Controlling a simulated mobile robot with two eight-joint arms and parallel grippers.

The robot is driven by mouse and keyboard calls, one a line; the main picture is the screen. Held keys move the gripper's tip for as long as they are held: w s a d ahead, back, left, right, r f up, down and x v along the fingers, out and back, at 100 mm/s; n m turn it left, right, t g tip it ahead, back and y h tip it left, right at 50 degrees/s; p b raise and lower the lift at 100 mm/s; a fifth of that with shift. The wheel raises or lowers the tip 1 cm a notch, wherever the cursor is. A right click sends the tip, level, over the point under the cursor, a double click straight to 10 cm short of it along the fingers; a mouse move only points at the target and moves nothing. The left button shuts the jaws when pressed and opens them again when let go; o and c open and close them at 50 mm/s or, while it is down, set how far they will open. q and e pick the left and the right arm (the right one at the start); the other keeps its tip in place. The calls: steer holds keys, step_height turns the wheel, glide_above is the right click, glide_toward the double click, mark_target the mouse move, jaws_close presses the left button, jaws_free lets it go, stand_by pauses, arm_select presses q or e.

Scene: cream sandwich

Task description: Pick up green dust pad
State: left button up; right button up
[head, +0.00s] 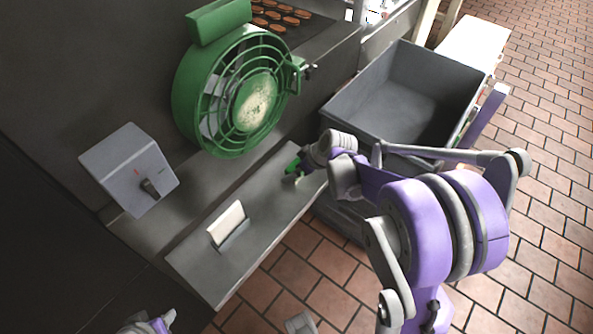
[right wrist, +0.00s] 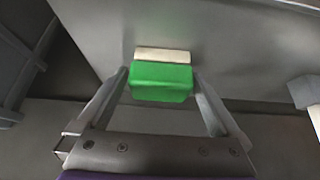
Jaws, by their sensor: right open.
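The green dust pad (right wrist: 160,82) is a small green block with a cream-coloured strip along its far side. In the right wrist view it lies between the two spread fingers of my right gripper (right wrist: 160,76), with small gaps on both sides. In the head view the green pad (head: 293,163) shows at the far end of the grey shelf, partly hidden by my right gripper (head: 299,174). The right gripper is open. My left gripper's jaws do not show; only a small purple and grey part of mine is at the bottom edge.
A white pad-like block (head: 227,223) stands in a holder on the grey shelf (head: 205,264). A green round fan (head: 184,93) and a grey box with a knob (head: 124,172) are behind. A deep grey bin (head: 393,105) stands right of the shelf. Tiled floor is open at right.

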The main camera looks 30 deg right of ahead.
steer(key=c, duration=1.2)
step_height(320, 180, up, 10)
steer(key=shift+r+p, duration=0.1)
steer(key=shift+p, duration=0.75)
